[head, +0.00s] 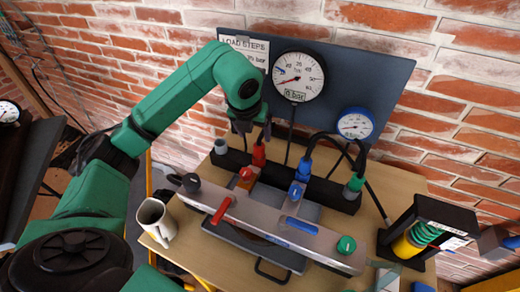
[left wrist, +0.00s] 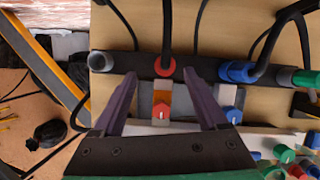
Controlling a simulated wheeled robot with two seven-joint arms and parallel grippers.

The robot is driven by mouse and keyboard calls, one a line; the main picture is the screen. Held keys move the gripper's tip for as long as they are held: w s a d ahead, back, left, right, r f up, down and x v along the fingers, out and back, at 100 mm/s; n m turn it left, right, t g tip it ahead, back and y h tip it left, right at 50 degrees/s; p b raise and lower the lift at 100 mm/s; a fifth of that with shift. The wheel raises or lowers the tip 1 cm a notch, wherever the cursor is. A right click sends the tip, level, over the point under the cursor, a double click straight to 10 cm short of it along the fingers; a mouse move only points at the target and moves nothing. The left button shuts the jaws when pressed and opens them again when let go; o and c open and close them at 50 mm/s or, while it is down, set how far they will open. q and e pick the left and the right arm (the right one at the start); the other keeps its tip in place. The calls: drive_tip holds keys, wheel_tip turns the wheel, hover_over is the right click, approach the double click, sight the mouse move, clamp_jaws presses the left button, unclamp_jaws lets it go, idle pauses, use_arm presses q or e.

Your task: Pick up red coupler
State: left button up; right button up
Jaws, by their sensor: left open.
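The red coupler (head: 258,155) stands upright in a dark rack (head: 322,190) on the wooden table, with a black hose rising from its top. It also shows in the left wrist view (left wrist: 165,66). My left gripper (head: 242,127) is open and empty above and slightly left of the coupler in the head view. In the left wrist view its two purple-grey fingers (left wrist: 161,80) are spread, with the coupler between and just beyond their tips. What seems to be part of my right gripper (head: 494,240) shows at the right edge, and its jaws cannot be made out.
A blue coupler (head: 304,168) and a green coupler (head: 354,184) with hoses stand in the same rack. In front is a silver manifold bar (head: 262,220) with red and blue levers. Gauges hang behind.

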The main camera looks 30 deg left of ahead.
sight(258, 142)
use_arm(q)
drive_tip(key=x, duration=0.2)
drive_tip(key=p+x, duration=0.1)
drive_tip(key=d+x, duration=0.1)
drive_tip(key=x, duration=0.1)
drive_tip(key=shift+a+f, duration=0.1)
drive_tip(key=shift+f, duration=0.25)
drive_tip(key=shift+w+a+f, duration=0.1)
drive_tip(key=shift+f, duration=0.25)
drive_tip(key=shift+w+f, duration=0.1)
use_arm(e)
drive_tip(key=shift+w+d+r, duration=0.8)
drive_tip(key=shift+w+r, duration=0.1)
drive_tip(key=shift+w, duration=0.1)
use_arm(q)
clamp_jaws()
use_arm(e)
drive_tip(key=shift+s+a, duration=0.1)
drive_tip(key=shift+s, duration=0.1)
